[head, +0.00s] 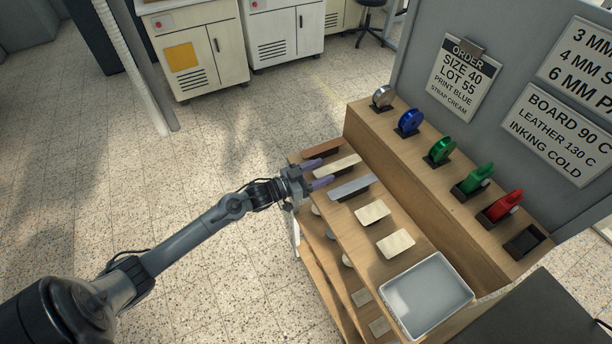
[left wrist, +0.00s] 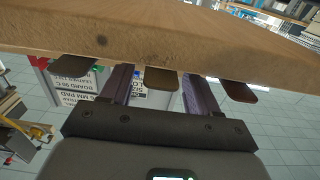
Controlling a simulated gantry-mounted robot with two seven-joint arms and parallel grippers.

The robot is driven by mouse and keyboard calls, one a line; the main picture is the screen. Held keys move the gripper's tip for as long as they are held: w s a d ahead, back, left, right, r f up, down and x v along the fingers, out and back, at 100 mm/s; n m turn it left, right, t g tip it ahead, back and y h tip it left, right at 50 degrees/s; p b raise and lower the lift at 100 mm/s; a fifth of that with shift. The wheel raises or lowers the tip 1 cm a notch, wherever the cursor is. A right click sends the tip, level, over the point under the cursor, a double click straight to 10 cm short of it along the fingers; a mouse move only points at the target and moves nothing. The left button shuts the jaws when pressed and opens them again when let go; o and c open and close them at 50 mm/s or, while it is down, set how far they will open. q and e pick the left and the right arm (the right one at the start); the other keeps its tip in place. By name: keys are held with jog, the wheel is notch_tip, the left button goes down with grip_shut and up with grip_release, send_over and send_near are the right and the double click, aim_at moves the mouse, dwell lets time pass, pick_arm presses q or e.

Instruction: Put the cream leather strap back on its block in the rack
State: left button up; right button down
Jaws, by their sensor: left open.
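The cream leather strap (head: 340,164) lies on the rack's top board (head: 338,203), between a brown strap (head: 322,147) and a grey strap (head: 350,187). My left gripper (head: 317,173) is at the board's near edge, its purple fingers open on either side of the cream strap's near end. In the left wrist view, my left gripper (left wrist: 159,88) has a dark, shaded strap end (left wrist: 162,78) between its fingers, apart from both. It juts past the wooden edge. Any block under the strap is hidden. My right gripper is out of view.
Neighbouring strap ends (left wrist: 75,66) and (left wrist: 238,91) jut out close outside my fingers. Two cream cards (head: 372,212) and a white tray (head: 427,294) sit further along the board. Coloured rolls, including a blue one (head: 409,122), stand on the raised back ledge. Lower shelves lie beneath.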

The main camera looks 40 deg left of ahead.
pick_arm(q)
jog(key=shift+r, duration=0.45)
jog(key=p+v, duration=0.2)
jog(key=v, duration=1)
jog(key=s+d+f+n+g+y, duration=0.2)
jog(key=s+d+f+g+y, duration=0.3)
jog(key=d, duration=0.3)
jog(key=s+d+g, duration=0.8)
jog(key=s+d, duration=0.2)
jog(key=s, duration=0.4)
jog(key=shift+r+y, duration=0.2)
jog(key=shift+y, duration=0.1)
jog(key=shift+s+d, duration=0.15)
jog(key=shift+s, duration=0.05)
